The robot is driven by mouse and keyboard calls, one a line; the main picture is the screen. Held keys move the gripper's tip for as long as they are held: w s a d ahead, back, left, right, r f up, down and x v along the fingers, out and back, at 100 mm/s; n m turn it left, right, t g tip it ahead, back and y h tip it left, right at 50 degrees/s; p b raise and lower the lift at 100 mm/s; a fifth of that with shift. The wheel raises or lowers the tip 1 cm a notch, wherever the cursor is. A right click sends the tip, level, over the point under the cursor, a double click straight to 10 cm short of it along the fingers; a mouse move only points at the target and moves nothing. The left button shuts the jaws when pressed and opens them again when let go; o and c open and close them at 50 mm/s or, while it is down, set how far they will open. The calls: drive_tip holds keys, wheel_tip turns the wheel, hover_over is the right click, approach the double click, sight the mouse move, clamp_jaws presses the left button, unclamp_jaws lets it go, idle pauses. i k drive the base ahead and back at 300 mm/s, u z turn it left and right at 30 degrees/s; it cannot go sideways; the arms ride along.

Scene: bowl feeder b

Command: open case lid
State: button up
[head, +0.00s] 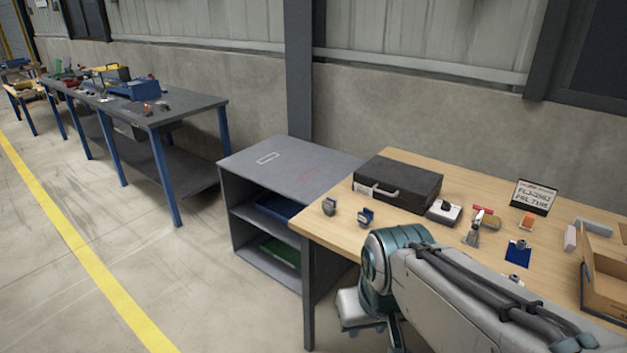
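A black case (408,176) lies flat and closed on the left part of the wooden table (430,238). Its light handle (384,191) is on the side facing the table's front left edge. My arm comes in from the lower right, below and in front of the table edge. My gripper (362,328) is at the arm's lower end, beneath the table top's height and apart from the case. It is mostly hidden behind my arm, so its fingers cannot be made out.
Two small dark parts (365,217) lie in front of the case. A white box (443,212), a blue pad (518,253), a sign (533,197) and a cardboard box (607,283) stand to the right. A grey shelf unit (262,235) adjoins the table. Floor at left is open.

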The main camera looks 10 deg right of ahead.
sight(392, 178)
drive_tip(key=u, duration=0.05)
drive_tip(key=i, duration=1.3)
drive_tip(key=z, duration=1)
